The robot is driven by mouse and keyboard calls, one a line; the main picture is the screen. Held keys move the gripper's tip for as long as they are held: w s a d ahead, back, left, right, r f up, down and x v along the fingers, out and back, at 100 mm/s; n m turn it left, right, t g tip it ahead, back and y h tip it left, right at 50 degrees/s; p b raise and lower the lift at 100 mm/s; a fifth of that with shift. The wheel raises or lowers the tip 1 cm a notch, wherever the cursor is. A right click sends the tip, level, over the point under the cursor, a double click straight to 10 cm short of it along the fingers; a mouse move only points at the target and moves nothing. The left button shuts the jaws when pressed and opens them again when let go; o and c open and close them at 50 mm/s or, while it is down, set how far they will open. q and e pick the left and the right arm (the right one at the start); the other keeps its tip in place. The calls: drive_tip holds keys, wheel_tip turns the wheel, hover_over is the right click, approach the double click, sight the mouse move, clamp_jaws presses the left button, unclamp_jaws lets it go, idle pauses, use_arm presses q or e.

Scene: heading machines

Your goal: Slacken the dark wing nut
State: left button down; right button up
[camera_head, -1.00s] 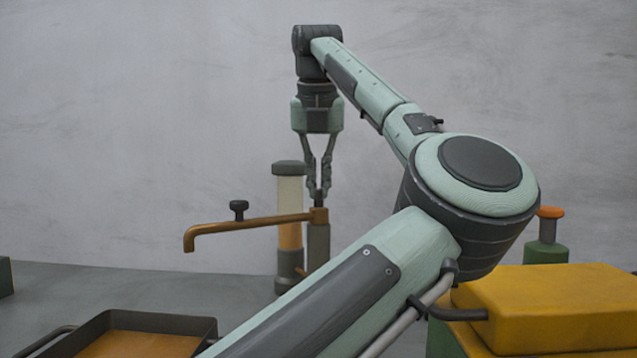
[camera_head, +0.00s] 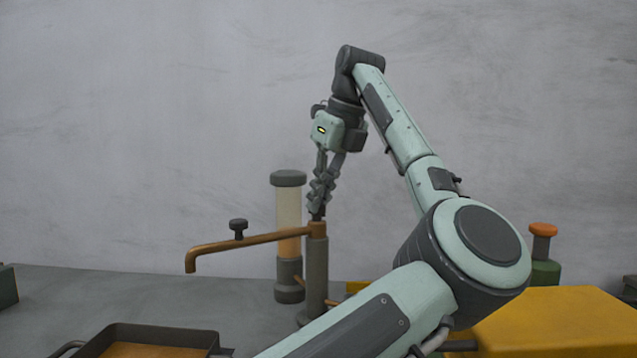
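A brown bent arm (camera_head: 265,239) reaches left from the top of an upright grey post (camera_head: 317,268). My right gripper is out of view.
A column with a clear tube (camera_head: 289,206) stands close beside the post. A dark tray (camera_head: 160,333) is at the front left. A yellow block (camera_head: 555,325) and an orange-capped green post (camera_head: 543,255) are at the right.

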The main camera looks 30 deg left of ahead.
use_arm(q)
drive_tip(key=n+g+p, duration=0.1)
drive_tip(key=n, duration=0.1)
drive_tip(key=shift+w+r+n, duration=0.1)
drive_tip(key=shift+n, duration=0.3)
drive_tip(key=shift+n+g, duration=0.3)
drive_tip(key=shift+n, duration=0.2)
drive_tip(key=shift+n+g, duration=0.3)
drive_tip(key=shift+n, duration=0.5)
drive_tip(key=shift+w+n+g+h, duration=0.15)
drive_tip(key=shift+n+g+h, duration=0.25)
drive_tip(key=shift+n, duration=1.1)
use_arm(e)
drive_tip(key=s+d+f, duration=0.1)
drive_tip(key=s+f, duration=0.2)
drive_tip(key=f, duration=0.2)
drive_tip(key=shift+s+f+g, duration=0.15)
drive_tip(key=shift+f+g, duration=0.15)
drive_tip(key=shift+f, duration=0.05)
use_arm(q)
drive_tip(key=c, duration=1.7)
unclamp_jaws()
